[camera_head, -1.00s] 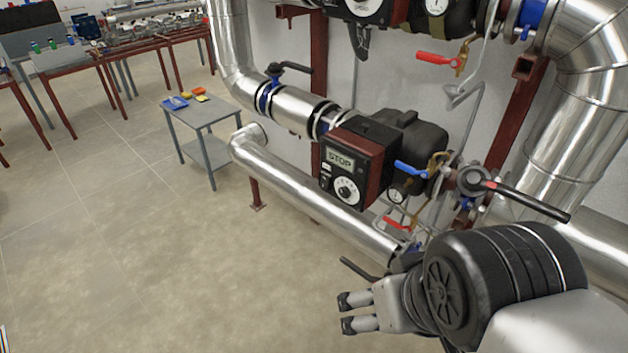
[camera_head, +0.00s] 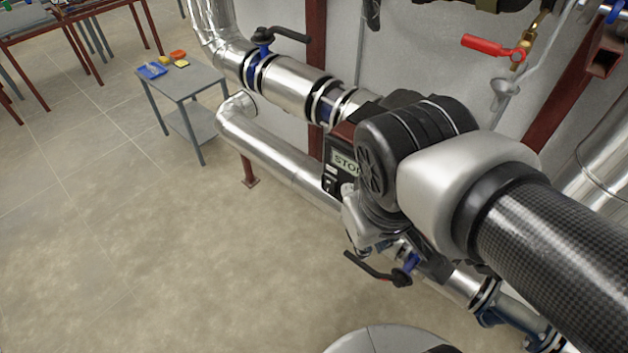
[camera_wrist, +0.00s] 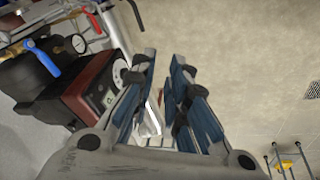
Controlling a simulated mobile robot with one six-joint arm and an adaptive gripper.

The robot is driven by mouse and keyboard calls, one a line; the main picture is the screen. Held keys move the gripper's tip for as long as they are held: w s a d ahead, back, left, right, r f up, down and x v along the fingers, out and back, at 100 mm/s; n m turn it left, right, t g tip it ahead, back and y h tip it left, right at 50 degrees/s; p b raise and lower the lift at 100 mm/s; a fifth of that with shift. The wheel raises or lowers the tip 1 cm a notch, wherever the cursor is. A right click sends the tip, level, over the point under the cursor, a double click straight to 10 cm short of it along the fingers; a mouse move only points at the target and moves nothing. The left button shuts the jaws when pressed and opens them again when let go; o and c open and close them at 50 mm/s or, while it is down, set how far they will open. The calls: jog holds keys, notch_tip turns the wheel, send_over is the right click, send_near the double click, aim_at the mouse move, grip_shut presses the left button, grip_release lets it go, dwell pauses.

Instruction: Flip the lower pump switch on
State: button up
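The lower pump's control box (camera_head: 330,172) is mostly hidden behind my arm in the head view. Its display (camera_head: 345,162) reads STOP, partly covered. Small controls (camera_head: 330,184) show just below it, too small to tell the switch's position. In the wrist view, the dark red box (camera_wrist: 82,92) lies left of my gripper, with its round white dial (camera_wrist: 119,73) close beside the left finger. My gripper (camera_wrist: 164,58) is open, with a gap between its fingers and nothing held. The fingers are hidden by my arm in the head view.
A blue-handled valve (camera_wrist: 42,58) is on the pump's far side in the wrist view. In the head view, a black valve lever (camera_head: 370,266) sticks out below, and a red lever (camera_head: 485,46) is above. A grey side table (camera_head: 190,85) stands left. Open floor lies left.

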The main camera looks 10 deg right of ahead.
jog(key=w+f+n+g+h, duration=0.1)
jog(key=w, duration=0.1)
jog(key=w+f+n+g+h+p, duration=0.1)
jog(key=w+n+h, duration=0.1)
jog(key=w, duration=0.1)
jog(key=w+f+n+g+h+p, duration=0.1)
jog(key=w+n, duration=0.1)
jog(key=shift+w+d+f+h, duration=0.15)
jog(key=shift+d+h, duration=0.15)
grip_shut()
jog(key=w+a+f+n+t+h+p, duration=0.2)
jog(key=w+a+f+n+t+h, duration=0.2)
jog(key=f+n, duration=0.5)
jog(key=w+a+f+n+t+h+p, duration=0.3)
jog(key=w+a+f+n+t, duration=0.3)
jog(key=f, duration=0.5)
jog(key=w+a+n, duration=0.1)
jog(key=a+n, duration=0.1)
jog(key=n, duration=0.1)
jog(key=shift+w+a+f+n+h, duration=0.3)
jog(key=shift+w+a+h, duration=0.05)
jog(key=shift+h, duration=0.05)
jog(key=b, duration=0.1)
send_near(328, 186)
jog(key=w+d+f, duration=0.3)
jog(key=d+f, duration=0.1)
jog(key=d, duration=0.1)
jog(key=shift+w, duration=0.4)
jog(key=shift+f, duration=0.1)
jog(key=shift+d, duration=0.15)
